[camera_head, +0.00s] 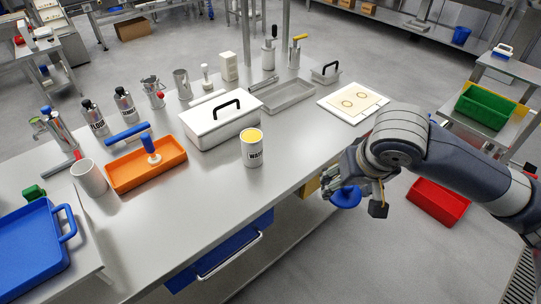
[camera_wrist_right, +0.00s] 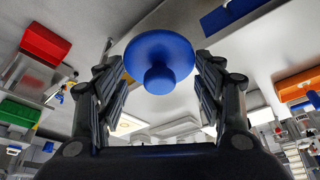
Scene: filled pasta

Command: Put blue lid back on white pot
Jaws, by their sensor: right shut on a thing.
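The blue lid (camera_head: 345,197) is a round disc with a knob. My right gripper (camera_head: 358,192) is shut on it beyond the table's right edge, clear of the tabletop. In the right wrist view the lid (camera_wrist_right: 160,52) sits between the two fingers, its knob facing my wrist. A white pot (camera_head: 252,152) with a dark printed label stands upright and open on the table, yellow contents showing at its top. It is left of my right gripper and apart from it. Another open white vessel (camera_head: 89,178) stands at the table's left. My left gripper is not in view.
A white box with a black-handled lid (camera_head: 222,122) stands just behind the pot. An orange tray (camera_head: 147,168) is to its left. A grey tray (camera_head: 283,96) and a white board (camera_head: 353,104) lie farther right. The tabletop between pot and front edge is clear.

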